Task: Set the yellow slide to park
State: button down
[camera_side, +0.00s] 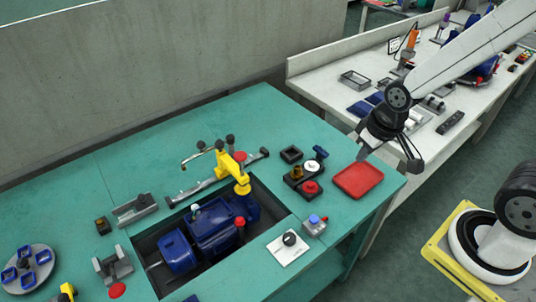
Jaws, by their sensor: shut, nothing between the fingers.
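A yellow slide (232,168) stands at the back edge of the dark recess in the teal bench, beside a grey rail (205,186). Dark round knobs show near its upper end, and its lower end reaches over the blue pump. I cannot make out a park mark or a position label. My gripper (364,154) is at the right, above the red tray (358,180), well apart from the slide. It points down, shut and empty.
The blue pump (205,232) lies in the recess. Between slide and gripper stand a block with a red button (310,187) and a small dark open box (291,154). A white panel with a black knob (289,248) lies in front.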

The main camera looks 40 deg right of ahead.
dwell(0.3)
jog(key=c, duration=0.8)
grip_release()
jog(key=shift+w, duration=0.1)
jog(key=o, duration=0.4)
jog(key=shift+w+r, duration=0.1)
jog(key=shift+w, duration=0.1)
jog(key=shift+c, duration=0.2)
jog(key=shift+o, duration=0.7)
jog(key=w+a+n, duration=0.2)
jog(key=w+a, duration=0.1)
jog(key=w, duration=0.6)
jog(key=w+a+n+y, duration=0.1)
jog(key=w+a, duration=0.3)
jog(key=w, duration=0.4)
jog(key=shift+w+n, duration=0.35)
jog(key=shift+n, duration=0.45)
jog(key=n+y, duration=0.2)
jog(key=n, duration=0.2)
send_over(220, 141)
jog(key=s+d, duration=0.2)
notch_tip(220, 141, down, 3)
jog(key=shift+w+r+t, duration=0.1)
jog(key=shift+r+t, duration=0.1)
jog(key=shift+t, duration=0.1)
jog(key=shift+a+f, duration=0.1)
jog(key=shift+f, duration=0.05)
jog(key=shift+x, duration=3.75)
